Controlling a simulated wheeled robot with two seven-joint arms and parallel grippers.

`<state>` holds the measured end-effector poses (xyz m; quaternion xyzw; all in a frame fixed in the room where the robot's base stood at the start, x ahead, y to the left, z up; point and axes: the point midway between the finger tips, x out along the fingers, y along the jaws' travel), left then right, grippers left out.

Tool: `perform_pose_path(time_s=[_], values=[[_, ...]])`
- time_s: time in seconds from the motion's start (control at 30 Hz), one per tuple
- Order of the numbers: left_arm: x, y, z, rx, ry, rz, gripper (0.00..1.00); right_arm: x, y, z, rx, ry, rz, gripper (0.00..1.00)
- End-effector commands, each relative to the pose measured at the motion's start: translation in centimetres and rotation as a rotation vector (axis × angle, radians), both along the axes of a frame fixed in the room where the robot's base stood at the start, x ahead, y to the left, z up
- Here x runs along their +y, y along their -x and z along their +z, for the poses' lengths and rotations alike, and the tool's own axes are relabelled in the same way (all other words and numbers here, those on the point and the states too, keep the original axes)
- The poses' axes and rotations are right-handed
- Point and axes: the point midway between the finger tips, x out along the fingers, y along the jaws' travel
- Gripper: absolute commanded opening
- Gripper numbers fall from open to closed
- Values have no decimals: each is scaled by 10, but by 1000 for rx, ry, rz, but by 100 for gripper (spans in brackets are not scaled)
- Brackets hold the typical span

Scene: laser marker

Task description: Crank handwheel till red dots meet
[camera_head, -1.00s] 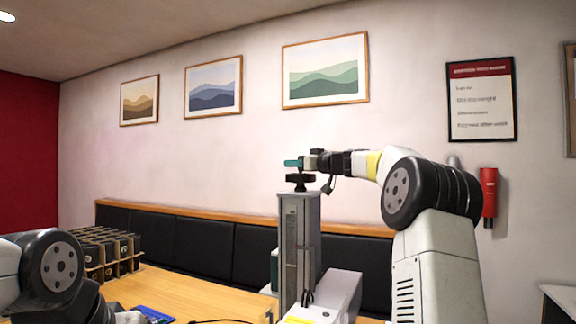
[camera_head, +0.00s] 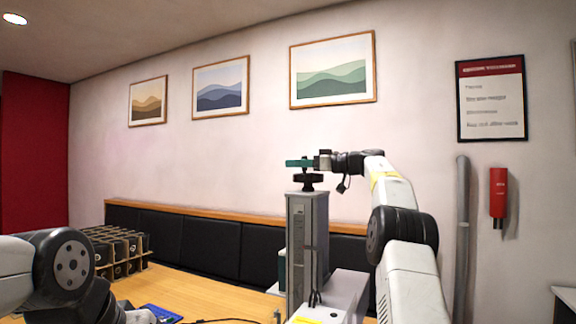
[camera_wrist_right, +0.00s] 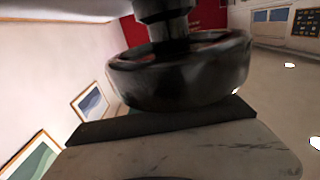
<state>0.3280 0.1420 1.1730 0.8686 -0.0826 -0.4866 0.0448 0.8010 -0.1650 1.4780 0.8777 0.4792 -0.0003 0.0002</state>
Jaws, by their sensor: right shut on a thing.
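The black handwheel (camera_head: 308,182) sits on top of the tall grey column (camera_head: 308,240) of the laser marker in the head view. It fills the middle of the right wrist view (camera_wrist_right: 180,75) as a dark ring. My right gripper (camera_head: 300,162) is at the top of the wheel, reaching in from the right, and is shut on the handwheel. The exact hold is hidden. The red dots cannot be seen in either view.
A wooden table (camera_head: 190,286) carries a divided box of dark items (camera_head: 118,250) at the left and a blue object (camera_head: 160,313) in front. A black padded bench back (camera_head: 210,245) runs behind. A red extinguisher (camera_head: 498,193) hangs on the right wall.

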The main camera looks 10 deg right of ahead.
Motion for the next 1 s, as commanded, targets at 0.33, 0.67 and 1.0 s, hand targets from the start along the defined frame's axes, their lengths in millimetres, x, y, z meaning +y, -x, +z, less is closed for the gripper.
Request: perform_pose_path(time_s=[0.33, 0.67, 1.0], values=[[0, 0, 0, 0, 0, 0, 0, 2, 1, 2, -3, -3, 6, 0], [0, 0, 0, 0, 0, 0, 0, 1, 0, 1, -2, -2, 5, 40], [0, 0, 0, 0, 0, 0, 0, -13, 8, 1, -1, 1, 3, 40]])
